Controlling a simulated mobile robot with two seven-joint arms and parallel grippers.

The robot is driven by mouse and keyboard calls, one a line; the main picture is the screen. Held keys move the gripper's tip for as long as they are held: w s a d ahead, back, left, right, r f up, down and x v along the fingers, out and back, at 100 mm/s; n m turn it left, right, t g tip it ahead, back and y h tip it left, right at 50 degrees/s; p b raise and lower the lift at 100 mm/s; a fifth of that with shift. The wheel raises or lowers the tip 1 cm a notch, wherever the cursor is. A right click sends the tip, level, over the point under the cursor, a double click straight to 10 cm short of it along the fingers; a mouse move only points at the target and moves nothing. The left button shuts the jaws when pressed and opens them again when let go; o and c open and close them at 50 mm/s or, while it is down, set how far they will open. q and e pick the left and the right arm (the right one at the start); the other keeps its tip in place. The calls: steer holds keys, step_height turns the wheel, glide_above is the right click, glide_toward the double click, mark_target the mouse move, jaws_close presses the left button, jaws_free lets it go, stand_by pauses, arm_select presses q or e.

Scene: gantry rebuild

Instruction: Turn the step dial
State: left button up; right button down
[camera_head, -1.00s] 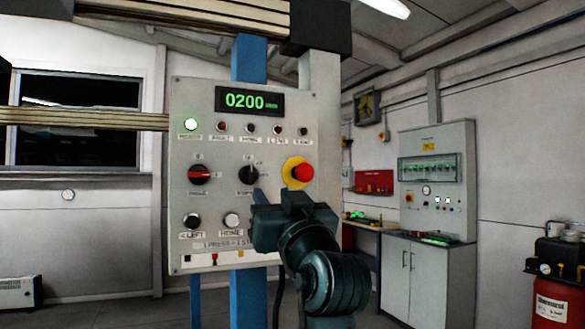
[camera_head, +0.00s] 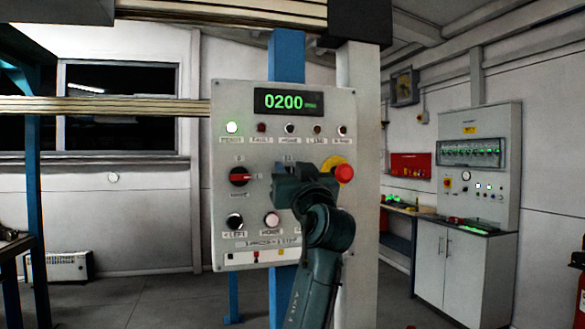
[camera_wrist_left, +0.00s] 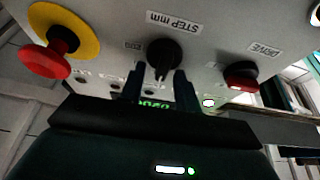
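The grey control panel (camera_head: 233,105) stands in front of me, its green display (camera_head: 284,102) reading 0200. The step dial is hidden behind my left gripper (camera_head: 289,172) in the head view. In the left wrist view the black step dial (camera_wrist_left: 164,56) sits beside its "STEP mm" label (camera_wrist_left: 173,22). My left gripper (camera_wrist_left: 158,72) is open there, one dark finger on each side of the dial's pointer. I cannot tell whether the fingers touch it. My right gripper is not in view.
The red emergency stop (camera_head: 344,173) on its yellow ring is close to the right of my gripper. A red-black drive switch (camera_head: 240,177) sits left of it. Two push buttons, one black (camera_head: 234,221) and one white (camera_head: 271,219), are below. A grey cabinet (camera_head: 462,262) stands at right.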

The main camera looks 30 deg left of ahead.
arm_select(q)
jaws_close()
steer(key=shift+f, duration=0.1)
